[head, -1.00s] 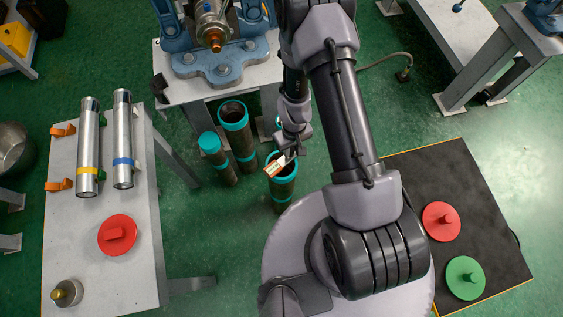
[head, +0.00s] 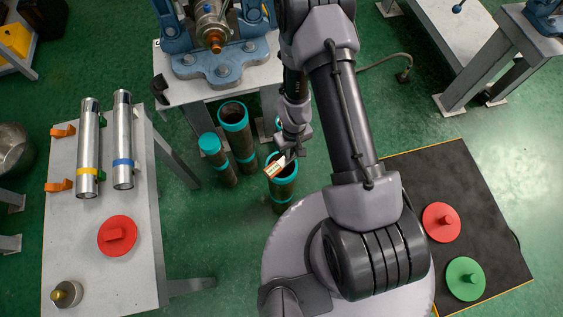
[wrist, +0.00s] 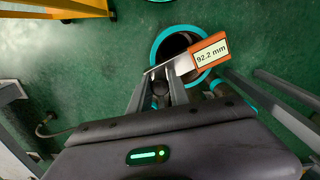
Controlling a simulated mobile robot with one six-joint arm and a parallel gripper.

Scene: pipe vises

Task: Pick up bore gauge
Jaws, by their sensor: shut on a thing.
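The bore gauge (wrist: 209,53) has an orange body with a white label reading 92.2 mm and a grey metal part. It also shows small in the head view (head: 274,168). My gripper (wrist: 168,84) is shut on its grey metal part; in the head view my gripper (head: 289,152) is partly hidden by my arm. The gauge is held over or beside the open mouth of a teal-rimmed pipe (head: 284,188); its exact height above the rim is unclear. That pipe's dark bore (wrist: 172,46) shows behind the gauge in the wrist view.
Two more teal-banded pipes (head: 236,125) stand left of it. A blue vise (head: 215,65) is on the table behind. The left table (head: 75,225) holds two silver cylinders and a red disc (head: 117,235). A dark mat (head: 470,200) with red and green discs lies right.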

